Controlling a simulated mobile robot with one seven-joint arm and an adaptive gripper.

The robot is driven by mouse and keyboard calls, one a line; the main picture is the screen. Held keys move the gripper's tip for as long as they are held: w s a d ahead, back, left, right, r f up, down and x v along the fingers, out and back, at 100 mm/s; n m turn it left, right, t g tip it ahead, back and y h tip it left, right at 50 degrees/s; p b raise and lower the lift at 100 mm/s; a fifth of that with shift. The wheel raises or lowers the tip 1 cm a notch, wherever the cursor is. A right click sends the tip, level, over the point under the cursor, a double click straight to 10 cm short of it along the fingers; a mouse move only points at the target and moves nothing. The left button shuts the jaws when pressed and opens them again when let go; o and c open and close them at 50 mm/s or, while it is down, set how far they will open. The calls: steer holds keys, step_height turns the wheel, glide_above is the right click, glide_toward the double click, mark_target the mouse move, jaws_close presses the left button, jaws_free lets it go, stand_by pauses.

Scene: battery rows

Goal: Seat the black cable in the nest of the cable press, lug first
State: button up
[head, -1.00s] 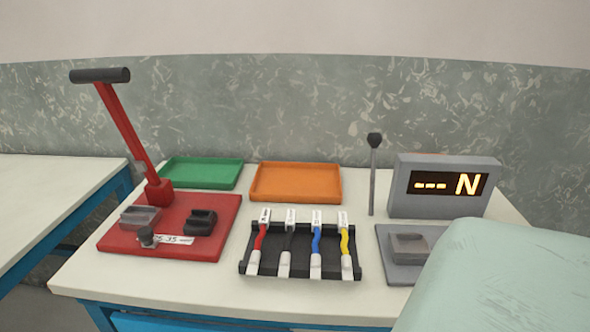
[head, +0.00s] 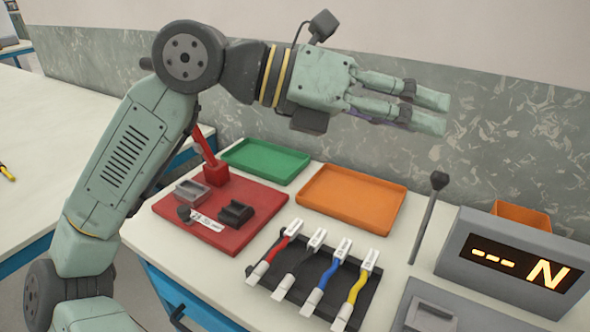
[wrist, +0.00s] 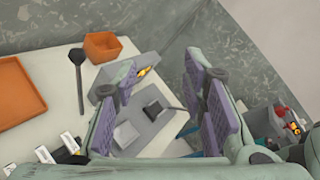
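The black cable (head: 300,267), with pale ends, lies second from the left in the black rack (head: 372,290), between the red cable (head: 274,259) and the blue cable (head: 328,271). The cable press has a red base (head: 264,204) to the left of the rack, carrying a grey block (head: 192,192) and a black block (head: 237,213). I cannot tell which block is the nest. My gripper (head: 438,112) is raised above and behind the trays, pointing right. The wrist view shows its fingers (wrist: 160,88) apart and empty.
A yellow cable (head: 356,288) lies rightmost in the rack. A green tray (head: 266,161) and an orange tray (head: 352,199) stand behind. An orange bin (head: 522,215) is behind the box.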

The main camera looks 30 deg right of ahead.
steer(key=w+d+f+n+t+y, duration=0.1)
steer(key=w+d+f+t+y, duration=0.1)
steer(key=d+f+y, duration=0.3)
steer(key=n+t+y+p, duration=0.3)
steer(key=n+t+y, duration=0.15)
steer(key=y, duration=0.35)
glide_above(319, 235)
steer(key=shift+m+t, duration=0.35)
steer(key=shift+t, duration=0.1)
steer(key=f, duration=1.7)
steer(key=shift+w+d, duration=0.15)
steer(key=shift+d, duration=0.15)
steer(key=shift+f, duration=0.65)
steer(key=f, duration=0.1)
steer(key=f+p, duration=0.2)
steer(key=f, duration=0.1)
steer(key=shift+s+a+f, duration=0.1)
steer(key=shift+s+a, duration=0.1)
steer(key=shift+a, duration=0.2)
steer(key=shift+f, duration=0.5)
jaws_close()
